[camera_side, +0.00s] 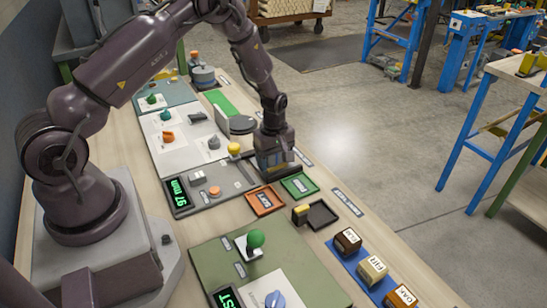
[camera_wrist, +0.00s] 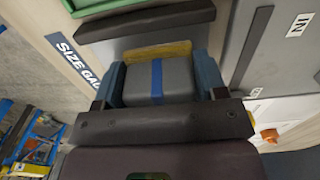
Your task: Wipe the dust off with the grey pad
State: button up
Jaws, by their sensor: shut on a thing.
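My gripper (camera_wrist: 160,82) is shut on a grey pad (camera_wrist: 135,86) with a blue band across it. Its two blue fingers press on the pad's left and right sides in the wrist view. A yellow-tan strip (camera_wrist: 157,50) shows along the pad's far edge. In the side view my gripper (camera_side: 273,160) is low over the grey plate at the bench's right edge, beyond the green tray. The pad is mostly hidden there, and I cannot tell whether it touches the plate. No dust can be clearly made out in either view.
An orange tray (camera_side: 265,201), a green tray (camera_side: 314,186) and a dark tray (camera_side: 329,219) lie nearby. A small yellow-and-black block (camera_side: 300,214) stands beside the dark tray. A yellow knob (camera_side: 234,148) is left of my gripper. Labelled wooden blocks (camera_side: 372,268) sit on a blue strip.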

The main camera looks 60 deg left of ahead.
jog(key=shift+a, duration=1.25)
jog(key=shift+w+a, duration=0.1)
jog(key=shift+a, duration=0.15)
jog(key=shift+w, duration=0.4)
jog(key=shift+w+d, duration=0.25)
jog(key=shift+w, duration=0.05)
jog(key=shift+d, duration=1.9)
jog(key=shift+a, duration=2)
jog(key=shift+a+r, duration=0.1)
jog(key=shift+r, duration=0.05)
notch_tip(320, 180, up, 8)
jog(key=shift+s, duration=0.1)
